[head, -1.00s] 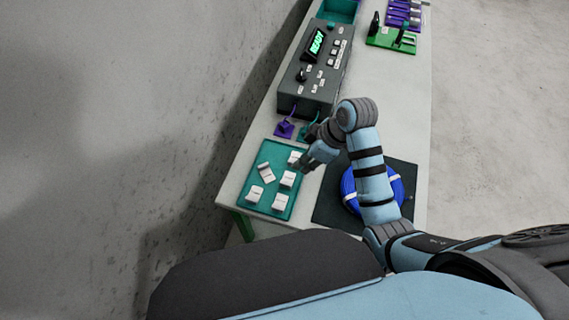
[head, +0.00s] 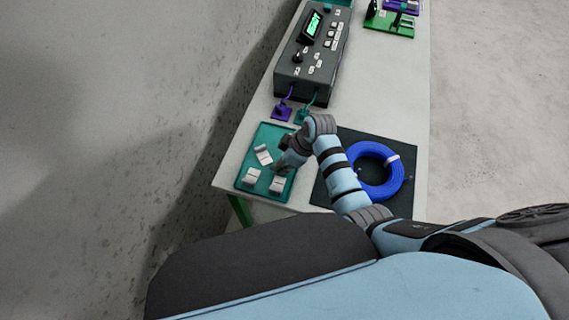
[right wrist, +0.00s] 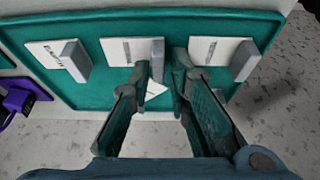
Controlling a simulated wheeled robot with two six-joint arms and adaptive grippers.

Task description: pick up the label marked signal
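The teal tray (head: 243,186) holds several white labels with upright tabs. In the head view a turned label (head: 263,154), a front-left label (head: 252,176) and a front-right label (head: 276,184) show; my right gripper (head: 281,167) hides the others. In the right wrist view there is a left label (right wrist: 52,58), a middle label (right wrist: 122,50) and a right label (right wrist: 213,50). Their print is too small to read surely. My right gripper (right wrist: 160,70) is open, its fingertips on either side of the middle label's grey tab. My left gripper is out of view.
A dark control box (head: 309,60) with a green display stands behind the tray. Purple (head: 282,111) and teal (head: 302,115) plugs lie before it. A blue cable coil (head: 388,186) lies on a dark mat (head: 322,195) to the right. A wall is at left.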

